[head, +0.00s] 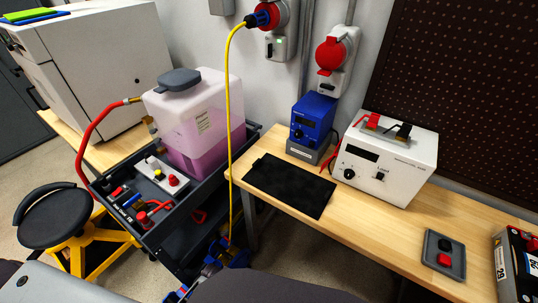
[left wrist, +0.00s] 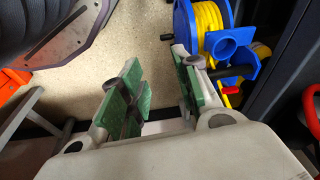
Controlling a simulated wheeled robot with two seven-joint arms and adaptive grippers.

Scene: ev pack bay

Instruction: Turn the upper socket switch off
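A red wall socket (head: 284,14) at the top of the head view holds a blue plug (head: 263,17) with a yellow cable (head: 229,110) hanging from it. Below that socket is a grey switch box (head: 279,46) with a small green light and a dark switch part; its exact position is too small to read. A second socket with a red cover (head: 331,53) sits lower to the right, with no cable seen in it. My left gripper (left wrist: 158,95) shows only in the left wrist view, green pads apart, empty, above the floor. My right gripper is in neither view.
A wooden bench (head: 400,222) with a blue device (head: 311,122), a white power unit (head: 388,155) and a black mat (head: 290,185) stands below the sockets. A dark cart (head: 190,228) with a pink-filled tank (head: 205,115) is left. A blue cable reel (left wrist: 188,28) stands near my left gripper.

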